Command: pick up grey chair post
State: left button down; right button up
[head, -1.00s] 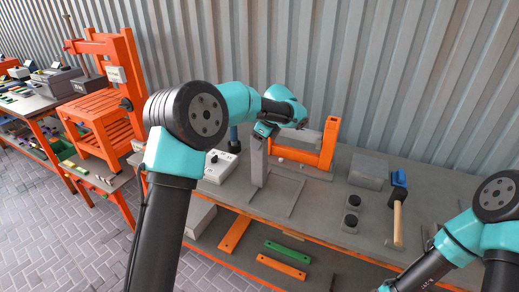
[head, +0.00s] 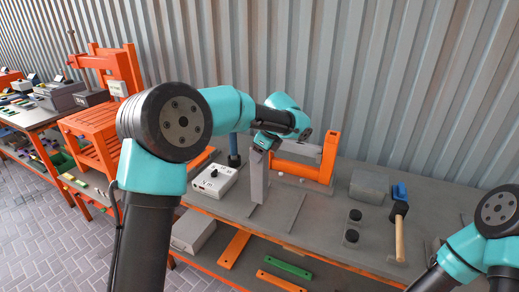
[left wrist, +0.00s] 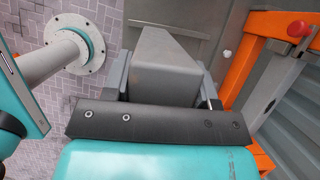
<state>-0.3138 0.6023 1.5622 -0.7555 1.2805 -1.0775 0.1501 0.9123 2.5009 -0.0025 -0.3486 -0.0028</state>
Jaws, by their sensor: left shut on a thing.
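The grey chair post (head: 257,178) stands upright over the grey workbench (head: 232,206) in the head view. My left gripper (head: 265,143) is shut on its upper end. In the left wrist view the post (left wrist: 165,65) sits between the jaws (left wrist: 160,102) and fills the middle. Whether its lower end touches the bench I cannot tell. My right arm shows at the lower right of the head view, but its gripper is out of the picture.
A white control box (head: 214,181) stands left of the post, and an orange frame (head: 328,160) behind right. Flat grey strips (head: 290,211) lie right of it. A grey block (head: 368,187) and a hammer (head: 399,232) are farther right. The corrugated wall (head: 400,80) is close behind.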

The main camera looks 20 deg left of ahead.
pick_arm(q)
jog(key=s+d+r, duration=0.1)
jog(key=s+d, duration=0.2)
jog(key=s, duration=0.7)
jog(key=shift+s+d, duration=0.15)
jog(key=shift+s, duration=0.15)
